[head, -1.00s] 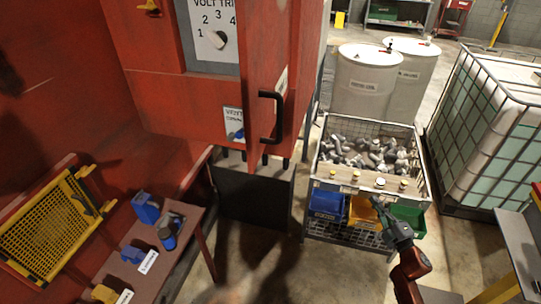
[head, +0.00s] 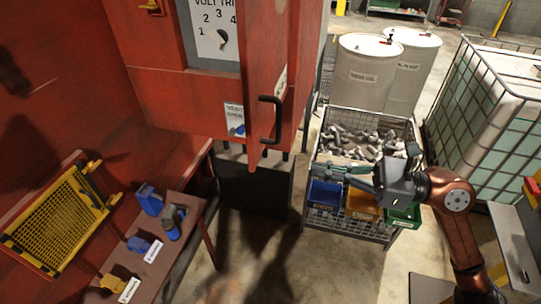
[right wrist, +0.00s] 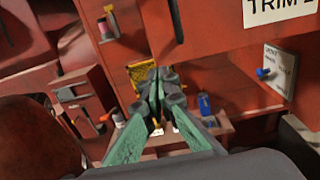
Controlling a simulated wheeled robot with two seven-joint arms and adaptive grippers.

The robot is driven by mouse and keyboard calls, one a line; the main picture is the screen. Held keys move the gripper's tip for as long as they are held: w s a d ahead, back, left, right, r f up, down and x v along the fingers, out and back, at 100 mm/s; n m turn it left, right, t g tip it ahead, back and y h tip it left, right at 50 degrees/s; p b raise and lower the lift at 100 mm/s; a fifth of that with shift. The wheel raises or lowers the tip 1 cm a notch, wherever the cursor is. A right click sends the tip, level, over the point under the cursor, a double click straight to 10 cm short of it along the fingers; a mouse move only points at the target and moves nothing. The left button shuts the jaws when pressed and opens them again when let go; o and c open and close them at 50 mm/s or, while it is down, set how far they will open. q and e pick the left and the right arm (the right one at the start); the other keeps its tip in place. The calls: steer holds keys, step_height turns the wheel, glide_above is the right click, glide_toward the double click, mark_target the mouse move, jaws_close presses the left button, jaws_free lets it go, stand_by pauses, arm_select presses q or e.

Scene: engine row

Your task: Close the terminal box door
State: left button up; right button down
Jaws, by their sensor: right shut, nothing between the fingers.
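The red terminal box door (head: 262,75) stands open, seen nearly edge-on in the head view, swung out from the box with the volt trim dial (head: 221,38). Its black bar handle (head: 271,120) is on the side facing right. My right gripper (head: 318,169) is to the right of the handle and lower in the picture, apart from it, pointing left. In the right wrist view its green fingers (right wrist: 158,88) are together and hold nothing. A dark bar (right wrist: 176,20) above them looks like the handle. My left gripper is not in view.
A wire crate of metal fittings (head: 414,128) stands behind my right gripper, with blue, yellow and green bins (head: 404,215) below. White drums (head: 363,75) and a caged tank (head: 490,105) are farther back. A low bench (head: 165,262) with blue items is at lower left.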

steer(key=p, duration=0.4)
glide_toward(256, 158)
steer(key=x, duration=0.5)
steer(key=shift+a+r, duration=0.2)
steer(key=shift+r, duration=0.1)
steer(key=shift+w+a+f, duration=0.15)
steer(key=shift+a+f, duration=0.05)
steer(key=shift+a, duration=0.55)
steer(key=shift+a+p, duration=0.1)
steer(key=shift+p, duration=0.2)
